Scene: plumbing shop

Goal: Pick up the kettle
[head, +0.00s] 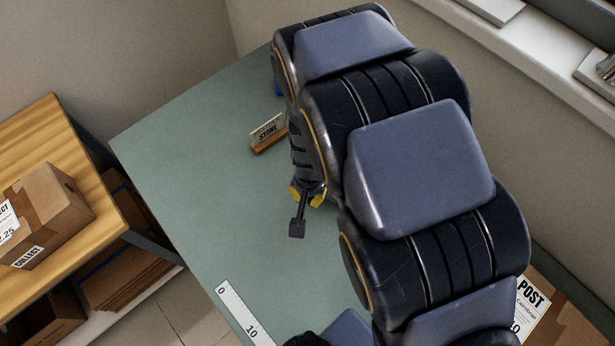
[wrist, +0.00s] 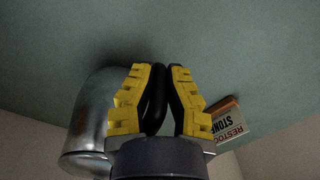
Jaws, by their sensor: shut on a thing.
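The kettle's shiny metal body (wrist: 100,105) shows at the left in the wrist view, beside the yellow-padded fingers. My gripper (wrist: 160,78) is shut on its black handle, which runs between the two fingers. In the head view my gripper (head: 307,194) is low over the green table, partly behind my arm, with a dark bar sticking out below it. The kettle's body is hidden by my arm there. I cannot tell whether the kettle touches the table.
A small sign block (head: 268,133) stands on the green table (head: 190,160), near my gripper. A ruler strip (head: 243,312) lies at the front. A bit of something blue (head: 278,88) shows behind my arm. A wooden bench with a carton (head: 45,215) is at left, another carton (head: 560,325) lower right.

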